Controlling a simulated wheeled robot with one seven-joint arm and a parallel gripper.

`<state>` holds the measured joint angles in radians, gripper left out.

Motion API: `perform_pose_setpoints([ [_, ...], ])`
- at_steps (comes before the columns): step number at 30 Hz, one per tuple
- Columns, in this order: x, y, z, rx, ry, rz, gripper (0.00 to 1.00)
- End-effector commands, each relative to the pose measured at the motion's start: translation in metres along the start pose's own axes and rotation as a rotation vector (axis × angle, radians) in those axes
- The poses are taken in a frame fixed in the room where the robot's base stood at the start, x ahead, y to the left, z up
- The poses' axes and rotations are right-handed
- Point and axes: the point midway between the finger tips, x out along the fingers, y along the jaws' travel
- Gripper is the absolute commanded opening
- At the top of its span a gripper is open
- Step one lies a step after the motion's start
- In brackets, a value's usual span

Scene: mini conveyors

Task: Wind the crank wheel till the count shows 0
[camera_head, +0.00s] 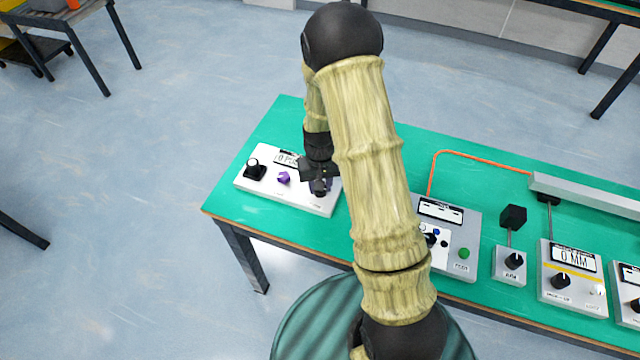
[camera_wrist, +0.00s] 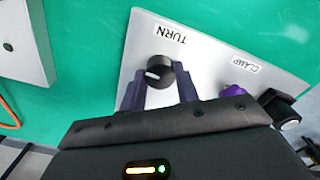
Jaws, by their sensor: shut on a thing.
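A white panel (camera_head: 290,198) lies at the left end of the green table. In the wrist view, a round black knob (camera_wrist: 156,72) with a white mark sits on it, beside the label TURN. My gripper (camera_head: 320,190) is shut on this knob; its two fingers (camera_wrist: 160,90) hold it from either side. A small display (camera_head: 287,158) at the panel's back edge is partly hidden by my arm, and its reading is too small to tell surely. A purple knob (camera_head: 284,178) and a black clamp block (camera_head: 254,170) are left of my gripper on the same panel.
To the right stand a grey box with a green button (camera_head: 463,254), a small box with a black knob (camera_head: 514,261) and a box showing 0 MM (camera_head: 571,258). An orange cable (camera_head: 470,155) runs behind them. The table is bare around the white panel.

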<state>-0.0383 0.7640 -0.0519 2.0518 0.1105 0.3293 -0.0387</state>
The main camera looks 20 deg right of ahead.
Motion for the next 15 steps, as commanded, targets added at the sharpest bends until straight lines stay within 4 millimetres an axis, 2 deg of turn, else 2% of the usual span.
perform_pose_setpoints([
  [15,-0.0009,0.0004,-0.0022,-0.064,0.006,0.0,0.08],
])
